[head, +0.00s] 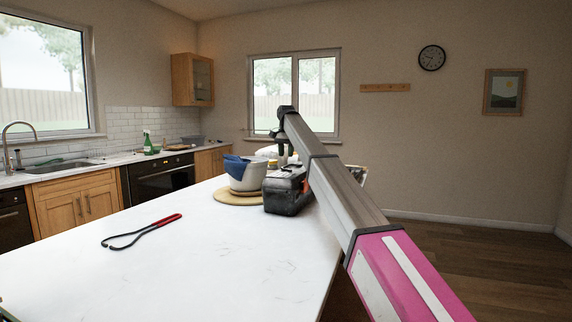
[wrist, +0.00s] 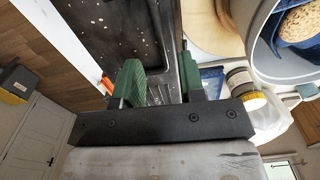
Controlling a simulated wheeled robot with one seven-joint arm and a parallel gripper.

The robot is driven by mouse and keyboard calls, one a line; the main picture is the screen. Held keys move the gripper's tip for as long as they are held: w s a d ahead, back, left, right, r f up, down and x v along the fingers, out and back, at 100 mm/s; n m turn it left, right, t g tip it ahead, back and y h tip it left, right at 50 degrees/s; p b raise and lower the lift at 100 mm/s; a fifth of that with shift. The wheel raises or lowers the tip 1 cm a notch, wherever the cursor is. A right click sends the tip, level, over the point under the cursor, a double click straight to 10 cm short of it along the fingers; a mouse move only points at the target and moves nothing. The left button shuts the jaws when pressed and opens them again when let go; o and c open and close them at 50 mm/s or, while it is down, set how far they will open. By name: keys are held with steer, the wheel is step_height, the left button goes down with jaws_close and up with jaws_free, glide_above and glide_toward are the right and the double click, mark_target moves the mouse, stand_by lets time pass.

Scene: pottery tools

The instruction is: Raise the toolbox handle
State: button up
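The toolbox (head: 285,198) is a dark grey and black box at the far end of the white worktop. In the wrist view its dark, white-speckled surface (wrist: 112,22) fills the upper middle. My gripper (head: 283,158) is above the toolbox in the head view, pointing down. In the wrist view my gripper (wrist: 160,78) has its two green fingers apart, with part of the toolbox showing between them. I see nothing clamped. I cannot make out the handle clearly or tell whether it is folded down. My arm hides the toolbox's right side.
A white bucket with a blue cloth (head: 246,174) stands on a round wooden board (head: 228,195) just left of the toolbox. A red-handled wire tool (head: 143,231) lies nearer on the worktop (head: 200,260). A lidded jar (wrist: 240,85) is close to the right finger. The worktop's front is mostly clear.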

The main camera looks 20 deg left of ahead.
mark_target(290, 167)
step_height(290, 167, down, 5)
steer(key=shift+r, duration=0.1)
jaws_close()
